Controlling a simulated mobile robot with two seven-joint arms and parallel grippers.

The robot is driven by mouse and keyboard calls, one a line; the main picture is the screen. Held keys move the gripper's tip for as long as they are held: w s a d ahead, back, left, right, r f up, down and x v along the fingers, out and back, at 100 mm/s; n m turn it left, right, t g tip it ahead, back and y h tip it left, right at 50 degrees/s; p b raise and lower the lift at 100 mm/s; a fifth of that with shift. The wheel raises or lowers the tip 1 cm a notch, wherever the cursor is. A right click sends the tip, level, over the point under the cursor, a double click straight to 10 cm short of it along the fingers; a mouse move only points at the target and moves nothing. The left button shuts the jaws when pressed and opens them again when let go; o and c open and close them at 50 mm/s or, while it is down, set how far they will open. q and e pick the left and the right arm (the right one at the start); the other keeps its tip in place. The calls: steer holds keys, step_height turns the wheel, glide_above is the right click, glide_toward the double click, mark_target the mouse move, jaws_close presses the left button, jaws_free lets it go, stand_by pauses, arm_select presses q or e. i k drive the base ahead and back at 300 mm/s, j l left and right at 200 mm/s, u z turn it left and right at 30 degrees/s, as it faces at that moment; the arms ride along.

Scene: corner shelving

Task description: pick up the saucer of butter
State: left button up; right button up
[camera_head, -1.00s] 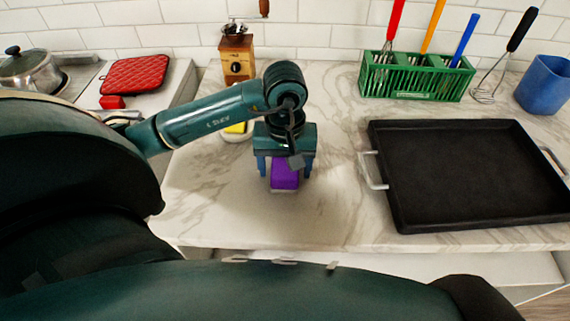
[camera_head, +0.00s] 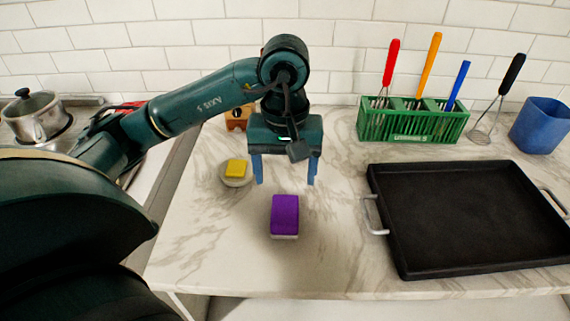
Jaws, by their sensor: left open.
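A small pale saucer (camera_head: 236,184) with a yellow block of butter (camera_head: 236,168) on it stands on the marble counter, left of my left gripper. My left gripper (camera_head: 284,183) is open and empty, with its blue fingers pointing down. It is to the right of the saucer and apart from it. A purple block (camera_head: 285,214) with a white underside lies on the counter in front of the gripper, between it and the near edge. My right gripper is not in view.
A black tray (camera_head: 470,270) with metal handles takes up the right of the counter. A green rack (camera_head: 412,126) with several utensils and a blue cup (camera_head: 540,125) stand at the back. A wooden grinder (camera_head: 238,117) is partly behind my arm. A pot (camera_head: 36,117) stands far left.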

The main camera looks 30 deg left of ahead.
mark_target(236, 172)
steer(key=k, duration=1)
